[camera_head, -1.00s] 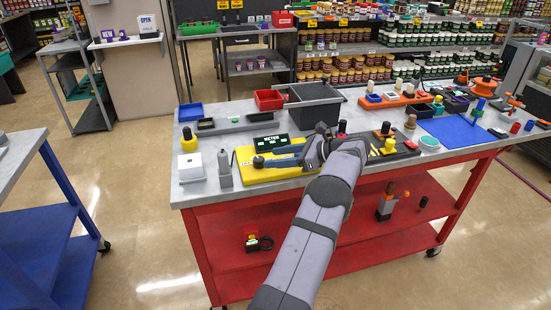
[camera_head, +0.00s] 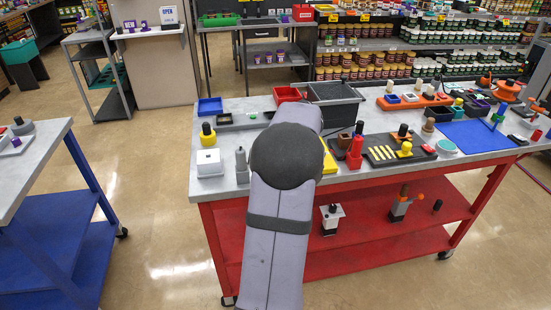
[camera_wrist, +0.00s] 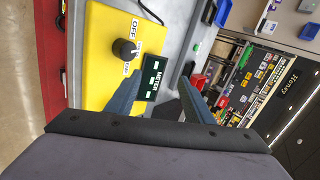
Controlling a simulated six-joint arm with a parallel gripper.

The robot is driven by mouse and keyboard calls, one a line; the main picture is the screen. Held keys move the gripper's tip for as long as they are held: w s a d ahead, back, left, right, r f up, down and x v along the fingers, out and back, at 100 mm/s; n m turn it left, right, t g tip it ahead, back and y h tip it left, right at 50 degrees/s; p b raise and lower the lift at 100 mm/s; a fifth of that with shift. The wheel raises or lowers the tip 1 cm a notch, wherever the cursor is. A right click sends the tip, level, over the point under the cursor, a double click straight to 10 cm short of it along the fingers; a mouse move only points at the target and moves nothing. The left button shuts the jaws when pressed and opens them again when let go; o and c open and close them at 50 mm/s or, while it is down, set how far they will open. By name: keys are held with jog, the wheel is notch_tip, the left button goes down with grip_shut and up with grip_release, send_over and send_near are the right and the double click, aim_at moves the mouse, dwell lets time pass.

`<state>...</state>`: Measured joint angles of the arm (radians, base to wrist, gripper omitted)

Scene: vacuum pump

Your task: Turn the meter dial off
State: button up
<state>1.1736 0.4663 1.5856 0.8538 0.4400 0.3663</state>
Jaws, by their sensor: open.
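The meter dial is a round black knob (camera_wrist: 124,48) on a yellow box (camera_wrist: 98,45), seen in the wrist view at upper left. A white OFF label (camera_wrist: 134,29) sits at one side of the knob, and a second white label at the other is partly hidden. I cannot tell which label the knob points to. A black METER display with green marks (camera_wrist: 153,80) lies between the fingers in the picture. My gripper (camera_wrist: 160,84) is open and empty, its blue-grey fingers apart, not around the knob. In the head view my arm hides the gripper, the knob and most of the yellow box (camera_head: 328,160).
The red workbench (camera_head: 225,188) is crowded. A white block (camera_head: 208,162) and a grey bottle (camera_head: 241,165) stand at left, with a dark grey bin (camera_head: 336,103) behind. A red holder (camera_head: 354,157) and a black tray (camera_head: 378,155) are at right. A blue mat (camera_head: 473,134) lies farther right.

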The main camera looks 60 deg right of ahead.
jog(key=a+f+n+h+b, duration=0.1)
jog(key=f+n+h+b, duration=0.1)
jog(key=b, duration=0.1)
jog(key=s+a+f+n+g+h+b, duration=0.1)
jog(key=f+n+h+b, duration=0.1)
jog(key=n+h+b, duration=0.1)
jog(key=s+a+f+n+g+h+b, duration=0.1)
jog(key=f+n+h+b, duration=0.1)
jog(key=b, duration=0.2)
jog(key=shift+a+f+n+b, duration=0.25)
jog(key=shift+a+n+b, duration=0.05)
jog(key=shift+a+n, duration=0.1)
jog(key=a+f+n+h+b, duration=0.1)
jog(key=b, duration=0.1)
jog(key=w+a+f+n+t+h+b, duration=0.1)
jog(key=a+f+b, duration=0.1)
jog(key=b, duration=0.1)
jog(key=shift+f+n+h, duration=0.3)
jog(key=shift+n, duration=0.1)
jog(key=shift+w+a+f+n+t+h+b, duration=0.15)
jog(key=shift+w+a+n+t+h+b, duration=0.15)
jog(key=shift+a+n+b, duration=0.4)
jog(key=shift+d, duration=0.15)
jog(key=shift+p+x, duration=0.45)
jog(key=shift+x, duration=3.15)
jog(key=shift+s, duration=0.1)
jog(key=c, duration=1.1)
